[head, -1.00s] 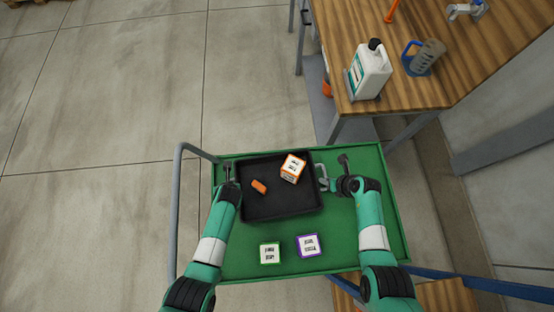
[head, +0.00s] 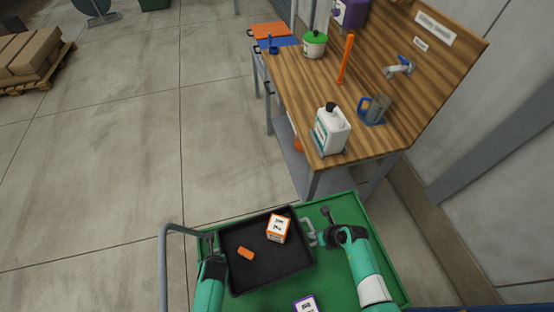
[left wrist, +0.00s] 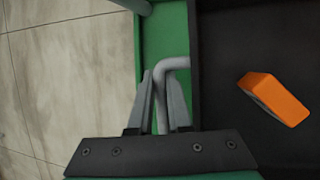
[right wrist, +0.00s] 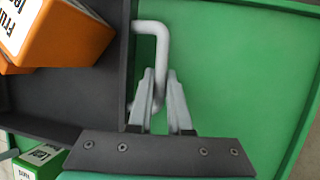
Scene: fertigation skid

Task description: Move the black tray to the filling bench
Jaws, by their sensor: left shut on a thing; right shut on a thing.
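The black tray (head: 265,272) is over the green cart top, with an orange-and-white box (head: 278,229) and a small orange block (head: 246,254) in it. My left gripper (left wrist: 161,100) is shut on the tray's left grey handle (left wrist: 176,62). My right gripper (right wrist: 160,100) is shut on the right grey handle (right wrist: 153,27), which also shows in the head view (head: 310,232). I cannot tell whether the tray touches the cart. The wooden filling bench (head: 297,88) stands beyond the cart.
A white jug (head: 331,132) stands at the bench's near end, with a blue-handled grey pitcher (head: 374,110) to its right. A green-lidded tub (head: 314,45) and orange upright (head: 346,60) are farther back. A purple-edged box (head: 305,304) is on the green cart (head: 345,284).

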